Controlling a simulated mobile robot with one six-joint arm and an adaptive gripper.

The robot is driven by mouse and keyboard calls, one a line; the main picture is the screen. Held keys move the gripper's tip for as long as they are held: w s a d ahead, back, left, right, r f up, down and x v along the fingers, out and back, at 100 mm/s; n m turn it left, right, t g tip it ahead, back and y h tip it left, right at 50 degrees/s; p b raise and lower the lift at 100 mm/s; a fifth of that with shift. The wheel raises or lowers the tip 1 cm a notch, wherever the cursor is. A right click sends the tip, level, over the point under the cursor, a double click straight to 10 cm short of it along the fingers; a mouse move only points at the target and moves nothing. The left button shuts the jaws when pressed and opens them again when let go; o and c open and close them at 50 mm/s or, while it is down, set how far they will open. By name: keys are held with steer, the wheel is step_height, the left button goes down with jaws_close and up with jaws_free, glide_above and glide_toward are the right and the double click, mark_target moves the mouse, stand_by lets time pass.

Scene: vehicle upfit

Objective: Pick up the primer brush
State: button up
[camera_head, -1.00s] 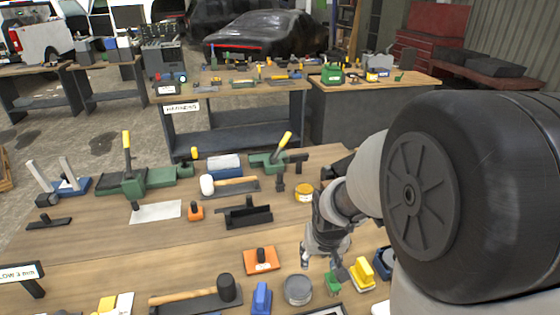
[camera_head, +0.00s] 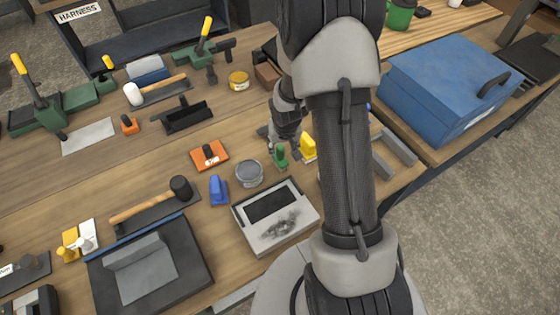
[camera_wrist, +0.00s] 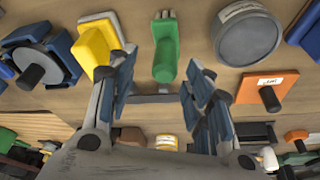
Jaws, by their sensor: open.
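A small green-handled item (camera_head: 280,156) that looks like the primer brush lies on the wooden bench (camera_head: 180,215), just below the end of my arm in the head view. In the wrist view the green handle (camera_wrist: 165,48) points toward my gripper, with a pale grey end at the top of the picture. My gripper (camera_wrist: 163,85) is open, its blue-padded fingers to the left and right of the handle's line. The handle is beyond the fingertips, and nothing is held.
A yellow-handled tool (camera_wrist: 96,46) lies close left of the green handle; a round grey tin (camera_wrist: 247,36) is close right. A grey tray (camera_head: 270,240) and a blue case (camera_head: 445,85) are also near.

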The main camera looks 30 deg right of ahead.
mark_target(280, 151)
steer(key=b+x, duration=0.2)
steer(key=x, duration=0.1)
steer(key=b+x, duration=0.1)
steer(key=x, duration=0.1)
steer(key=shift+a, duration=0.35)
steer(key=shift+w+d+f, duration=0.1)
steer(key=shift+f, duration=0.25)
steer(key=shift+c, duration=0.4)
jaws_close()
